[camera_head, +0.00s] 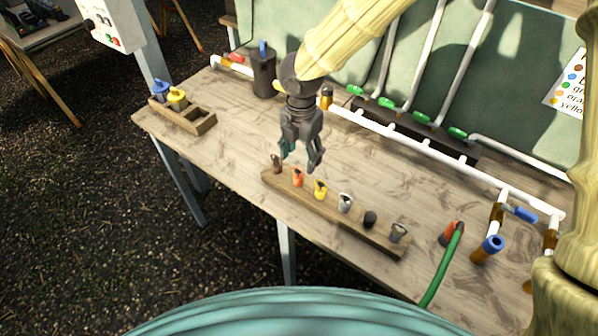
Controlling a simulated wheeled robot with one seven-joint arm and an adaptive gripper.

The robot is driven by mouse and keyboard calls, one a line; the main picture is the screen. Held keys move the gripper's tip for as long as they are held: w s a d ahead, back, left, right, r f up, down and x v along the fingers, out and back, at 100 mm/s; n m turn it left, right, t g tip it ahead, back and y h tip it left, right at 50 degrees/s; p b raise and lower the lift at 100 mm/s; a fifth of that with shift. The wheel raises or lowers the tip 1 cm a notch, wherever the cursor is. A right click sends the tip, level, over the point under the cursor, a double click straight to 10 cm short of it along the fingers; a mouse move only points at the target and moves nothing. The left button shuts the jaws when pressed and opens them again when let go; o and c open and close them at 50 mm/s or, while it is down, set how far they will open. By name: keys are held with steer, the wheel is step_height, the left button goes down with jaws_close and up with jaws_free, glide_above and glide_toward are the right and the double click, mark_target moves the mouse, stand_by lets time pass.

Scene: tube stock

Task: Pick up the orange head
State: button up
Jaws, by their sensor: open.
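The orange head (298,178) stands upright in a long wooden rack (330,210) on the table, second from the rack's left end. A brown head (277,164) stands to its left and a yellow head (320,189) to its right. My gripper (301,165) points down above the left end of the rack, close over the brown and orange heads in the picture. Its fingers are spread and nothing is between them. I cannot tell the exact height of the fingertips above the orange head.
The rack also holds white, black and grey heads (398,232). A wooden box (190,122) with blue and yellow items stands at left. A dark canister (263,75) stands behind. White pipes (400,137) run along the back. A green hose (443,268) is at right.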

mark_target(298, 176)
steer(key=shift+w+a+f, duration=0.1)
steer(key=shift+a+f, duration=0.1)
steer(key=shift+f, duration=0.45)
steer(key=shift+a+f, duration=0.2)
steer(key=shift+f, duration=0.4)
steer(key=shift+d+f+p, duration=0.1)
steer(key=shift+f+p, duration=0.2)
steer(key=shift+p, duration=0.05)
steer(key=shift+f+p, duration=0.8)
steer(key=shift+f, duration=1.5)
steer(key=shift+c, duration=0.4)
steer(key=c, duration=1)
